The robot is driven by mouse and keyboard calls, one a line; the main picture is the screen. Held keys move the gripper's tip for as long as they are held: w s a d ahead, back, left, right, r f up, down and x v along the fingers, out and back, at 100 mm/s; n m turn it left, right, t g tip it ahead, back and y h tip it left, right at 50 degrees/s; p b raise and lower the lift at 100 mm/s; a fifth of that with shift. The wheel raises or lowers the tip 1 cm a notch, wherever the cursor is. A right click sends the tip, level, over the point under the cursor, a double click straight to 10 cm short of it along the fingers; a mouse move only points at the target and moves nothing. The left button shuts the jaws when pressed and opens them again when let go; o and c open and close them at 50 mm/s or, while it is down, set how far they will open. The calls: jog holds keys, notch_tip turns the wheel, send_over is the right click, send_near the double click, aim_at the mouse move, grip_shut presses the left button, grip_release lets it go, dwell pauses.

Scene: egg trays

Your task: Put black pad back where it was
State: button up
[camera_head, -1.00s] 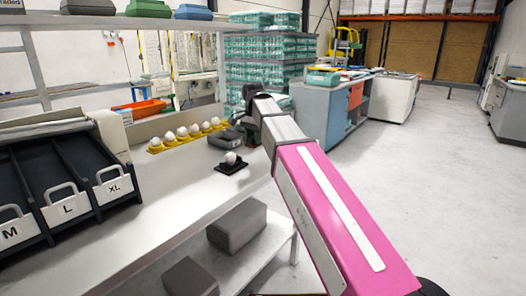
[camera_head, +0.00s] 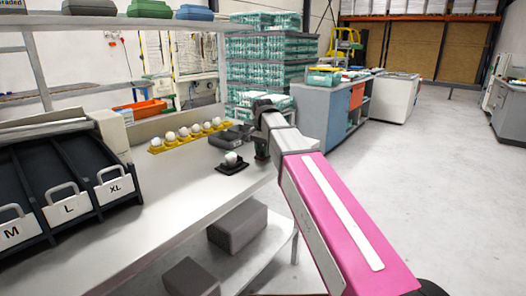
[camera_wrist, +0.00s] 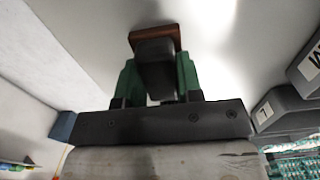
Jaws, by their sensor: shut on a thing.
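My gripper (camera_head: 262,152) is above the right side of the white bench, to the right of a small black pad (camera_head: 226,168) with a white egg (camera_head: 231,157) on it. In the wrist view its green fingers (camera_wrist: 157,68) are shut on a black block (camera_wrist: 155,50) with a red-brown square end (camera_wrist: 152,31). I cannot tell whether this block is the pad the task names. A dark grey open case (camera_head: 228,137) lies on the bench behind the egg, left of my gripper.
A yellow tray (camera_head: 155,150) with a row of several eggs stands at the back of the bench (camera_head: 165,208). Dark bins labelled M, L and XL (camera_head: 75,180) fill the left. An orange crate (camera_head: 145,108) is behind. The front middle of the bench is clear.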

jog(key=shift+f, duration=0.1)
jog(key=o, duration=0.8)
notch_tip(320, 180, up, 12)
jog(key=shift+r, duration=0.1)
dwell(0.3)
